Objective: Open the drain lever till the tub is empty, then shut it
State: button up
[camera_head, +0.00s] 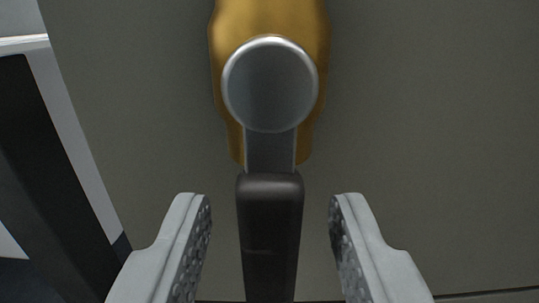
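The drain lever has a round silver hub (270,84) and a dark handle (269,232) that points straight down in the picture. The hub sits on a brass-coloured valve body (268,22) at the top. My gripper (268,222) is open, with one finger on each side of the dark handle. Gaps show between the handle and both fingers, so neither seems to touch it. The handle's lower end runs out of the picture at the bottom. The inside of the tub and any water are not in view.
A plain grey-brown surface (430,130) fills the background behind the lever. A dark slanted post (50,190) stands at the left with a pale area behind it. An edge runs along the bottom right. The space right of the lever is clear.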

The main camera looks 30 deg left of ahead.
jog(key=shift+x, duration=0.8)
grip_shut()
